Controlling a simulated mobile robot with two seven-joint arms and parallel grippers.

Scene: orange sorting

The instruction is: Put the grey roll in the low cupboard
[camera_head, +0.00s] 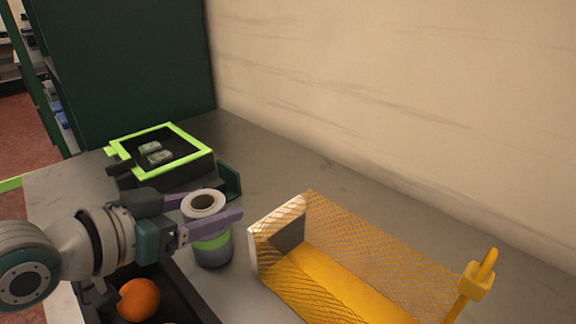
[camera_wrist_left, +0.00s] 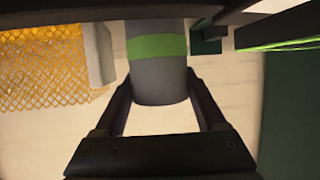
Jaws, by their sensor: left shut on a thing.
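The grey roll (camera_head: 212,252) is an upright grey cylinder with a green band and a pale top with a dark hole. My left gripper (camera_head: 207,208) comes in from the left and is shut on the roll, one purple finger on each side near its top. In the left wrist view, the grey roll (camera_wrist_left: 160,82) sits between the two dark fingers of my left gripper (camera_wrist_left: 160,90). I cannot tell whether the roll's base touches the table. No low cupboard is clearly in view. My right gripper is not in view.
A yellow mesh basket (camera_head: 345,287) stands right of the roll on the grey table (camera_head: 265,160). A dark tray (camera_head: 178,283) with an orange (camera_head: 138,300) lies under my left arm. A black and green box (camera_head: 180,175) stands behind. A dark green cabinet (camera_head: 125,60) rises at back left.

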